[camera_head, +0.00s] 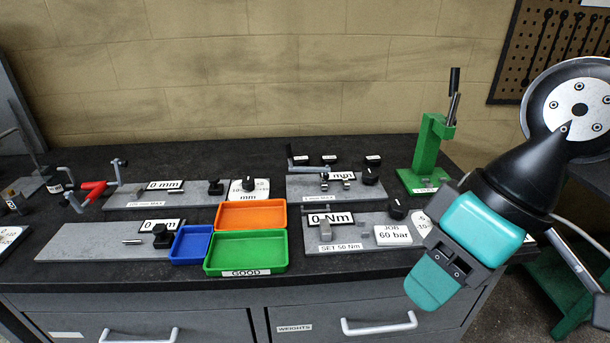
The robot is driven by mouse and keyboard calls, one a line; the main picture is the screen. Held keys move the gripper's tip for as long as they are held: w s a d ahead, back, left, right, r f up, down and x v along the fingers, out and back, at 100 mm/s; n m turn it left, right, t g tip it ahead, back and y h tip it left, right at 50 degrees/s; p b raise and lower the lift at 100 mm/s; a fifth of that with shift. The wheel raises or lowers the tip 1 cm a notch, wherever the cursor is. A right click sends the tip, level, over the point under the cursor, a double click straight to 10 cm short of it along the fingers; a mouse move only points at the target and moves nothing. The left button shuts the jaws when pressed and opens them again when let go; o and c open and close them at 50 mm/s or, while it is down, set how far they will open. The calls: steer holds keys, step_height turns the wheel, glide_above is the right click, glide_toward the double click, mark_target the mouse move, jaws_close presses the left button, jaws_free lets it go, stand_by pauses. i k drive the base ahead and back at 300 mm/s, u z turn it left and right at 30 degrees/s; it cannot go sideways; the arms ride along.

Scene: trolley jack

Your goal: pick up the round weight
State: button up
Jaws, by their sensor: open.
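I cannot make out a round weight on the bench or floor. A drawer (347,321) with a label reading WEIGHTS is shut in the bench front, and its inside is hidden. My gripper (452,262), with teal and dark parts, hangs at the right of the view in front of the bench's right front edge. It is open, and I see nothing held in it. My gripper and arm hide part of the bench's right end.
Green (247,254), orange (252,215) and blue (190,245) trays sit mid-bench among grey gauge plates. A green press (428,155) stands at the back right. A second shut drawer (140,322) is at the left. A green stand (567,290) is on the floor at right.

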mark_target(299, 160)
steer(key=u, duration=0.65)
steer(key=i, duration=1.3)
steer(key=z, duration=0.6)
